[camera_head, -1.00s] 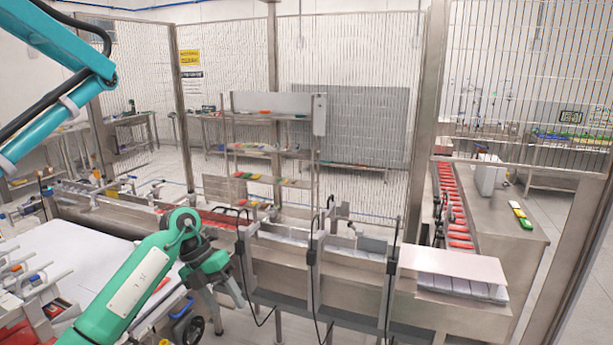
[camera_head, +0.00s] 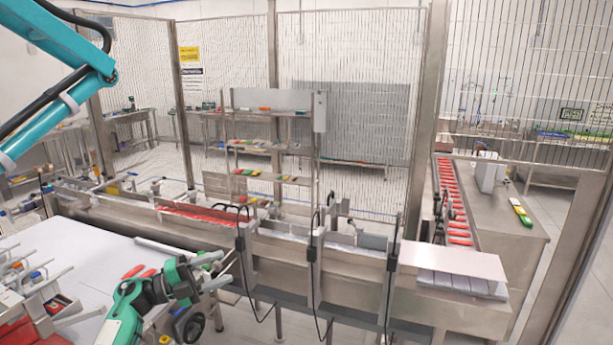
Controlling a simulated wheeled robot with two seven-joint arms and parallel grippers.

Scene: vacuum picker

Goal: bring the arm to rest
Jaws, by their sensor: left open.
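My left arm comes in from the bottom left, with green links and a grey wrist. Its left gripper (camera_head: 221,268) is open and points to the right, with its two pale fingers apart and nothing seen between them. It is in front of the steel conveyor line (camera_head: 273,272), on the near side, over the right end of the white table (camera_head: 100,262). My right gripper is not in view.
A blue arm (camera_head: 75,45) with a black hose hangs at the upper left. Red items (camera_head: 200,217) lie in a trough of the line. A wheel (camera_head: 190,327) shows below the gripper. Steel posts and mesh fencing (camera_head: 345,110) stand behind. Floor shows right of the gripper.

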